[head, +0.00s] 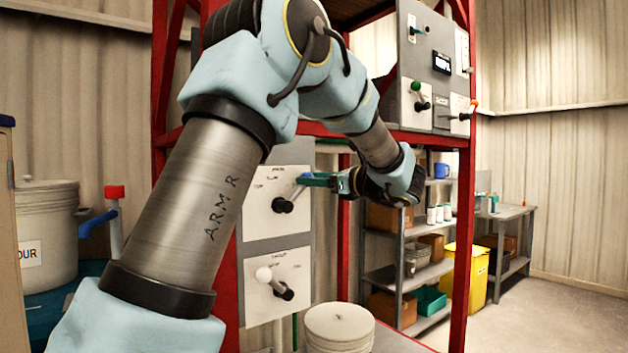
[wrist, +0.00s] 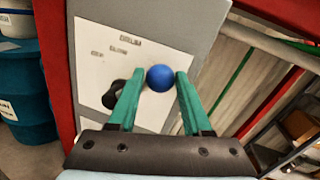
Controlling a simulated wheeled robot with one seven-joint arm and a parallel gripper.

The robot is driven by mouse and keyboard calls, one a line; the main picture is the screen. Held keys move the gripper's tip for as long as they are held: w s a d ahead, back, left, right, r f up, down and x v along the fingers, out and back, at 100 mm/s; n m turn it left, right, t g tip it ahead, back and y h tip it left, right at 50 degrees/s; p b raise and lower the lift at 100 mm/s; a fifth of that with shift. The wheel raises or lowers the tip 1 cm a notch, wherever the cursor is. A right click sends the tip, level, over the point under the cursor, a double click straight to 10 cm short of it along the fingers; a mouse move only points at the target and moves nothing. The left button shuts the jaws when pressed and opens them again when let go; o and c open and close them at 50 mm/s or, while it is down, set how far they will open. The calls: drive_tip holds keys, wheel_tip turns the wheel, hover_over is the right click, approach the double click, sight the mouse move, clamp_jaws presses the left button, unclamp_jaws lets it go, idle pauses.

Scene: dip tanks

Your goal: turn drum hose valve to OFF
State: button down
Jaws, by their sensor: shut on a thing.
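The drum hose valve is a lever on a white plate (head: 262,208) of the grey panel, with a black pivot (head: 283,205) and a blue ball knob. In the wrist view the plate (wrist: 92,72) reads "DRUM" with smaller words below, too blurred to read surely. The blue knob (wrist: 160,76) sits between the green fingertips of my gripper (wrist: 159,84), which is shut on it. In the head view my gripper (head: 312,179) reaches the plate from the right, and the lever tilts up and right from its pivot. The fingers mostly hide the knob there.
A white-knobbed lever (head: 265,274) is on the plate below. A red frame post (head: 463,230) stands right of my arm. A lidded pale drum (head: 338,325) stands below the panel. Shelves (head: 405,270) and a yellow bin (head: 470,278) are behind.

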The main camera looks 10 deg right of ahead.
drive_tip(key=shift+f, duration=0.15)
drive_tip(key=a+n+b, duration=0.1)
drive_tip(key=n+b, duration=0.1)
drive_tip(key=b, duration=0.1)
drive_tip(key=s+a+r+n+h+b, duration=0.1)
drive_tip(key=n+b, duration=0.1)
drive_tip(key=b, duration=0.2)
drive_tip(key=shift+s+a+r+n, duration=0.2)
drive_tip(key=shift+a+n, duration=0.1)
drive_tip(key=shift+a, duration=0.05)
drive_tip(key=s+a+n+h+b, duration=0.1)
drive_tip(key=a+n+b, duration=0.3)
drive_tip(key=b, duration=0.6)
drive_tip(key=s+a+f+n+h+b, duration=0.1)
drive_tip(key=s+a+n+h+b, duration=0.1)
drive_tip(key=n+b, duration=0.5)
drive_tip(key=s+a+b, duration=0.1)
drive_tip(key=a+b, duration=0.1)
drive_tip(key=b, duration=0.2)
drive_tip(key=shift+a+f, duration=0.15)
drive_tip(key=shift+a, duration=0.05)
drive_tip(key=shift+c, duration=1.8)
unclamp_jaws()
drive_tip(key=shift+a, duration=0.1)
drive_tip(key=v, duration=1.1)
